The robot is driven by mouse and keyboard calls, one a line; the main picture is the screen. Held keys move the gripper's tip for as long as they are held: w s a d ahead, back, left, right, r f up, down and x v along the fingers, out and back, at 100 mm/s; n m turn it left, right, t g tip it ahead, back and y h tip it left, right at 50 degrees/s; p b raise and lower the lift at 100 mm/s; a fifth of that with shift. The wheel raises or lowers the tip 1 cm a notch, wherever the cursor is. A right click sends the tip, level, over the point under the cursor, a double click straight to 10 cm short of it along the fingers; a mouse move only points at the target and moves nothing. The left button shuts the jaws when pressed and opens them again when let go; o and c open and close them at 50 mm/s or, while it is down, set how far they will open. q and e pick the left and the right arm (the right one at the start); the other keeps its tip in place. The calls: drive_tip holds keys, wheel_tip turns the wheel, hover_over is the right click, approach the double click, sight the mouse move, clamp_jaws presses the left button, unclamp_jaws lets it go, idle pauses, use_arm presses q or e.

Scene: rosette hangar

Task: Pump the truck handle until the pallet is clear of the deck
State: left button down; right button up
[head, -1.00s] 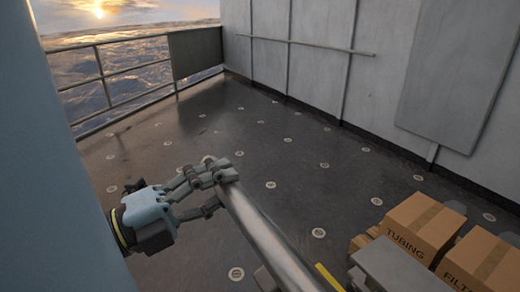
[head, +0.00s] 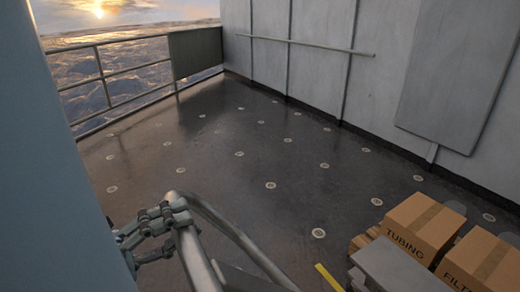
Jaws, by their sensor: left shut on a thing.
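The truck handle (head: 238,234) is a grey metal loop of two bars that meet at a top end low left of centre. It leans toward me, and its lower part runs out of the bottom edge. My left gripper (head: 178,211) is shut on this top end from the left. The wooden pallet (head: 360,242) shows only as a small corner at the lower right, under the boxes. Its underside is hidden, so I cannot tell its gap to the deck. My right gripper is not in view.
A box marked TUBING (head: 418,228) and a second box (head: 480,262) sit on the pallet side, behind a grey block (head: 388,265). A yellow strip (head: 328,277) lies left of it. The dark deck (head: 220,150) is clear back to the railing (head: 105,75) and grey wall (head: 315,60).

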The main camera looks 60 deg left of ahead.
use_arm(q)
drive_tip(key=s+f+b, duration=0.2)
drive_tip(key=s+f, duration=0.3)
drive_tip(key=s, duration=0.1)
drive_tip(key=shift+s+t, duration=0.25)
drive_tip(key=shift+t, duration=0.05)
drive_tip(key=s+f+b, duration=0.5)
drive_tip(key=f, duration=0.1)
drive_tip(key=shift+s+t+b, duration=0.3)
drive_tip(key=shift+s, duration=0.1)
drive_tip(key=shift+r, duration=0.1)
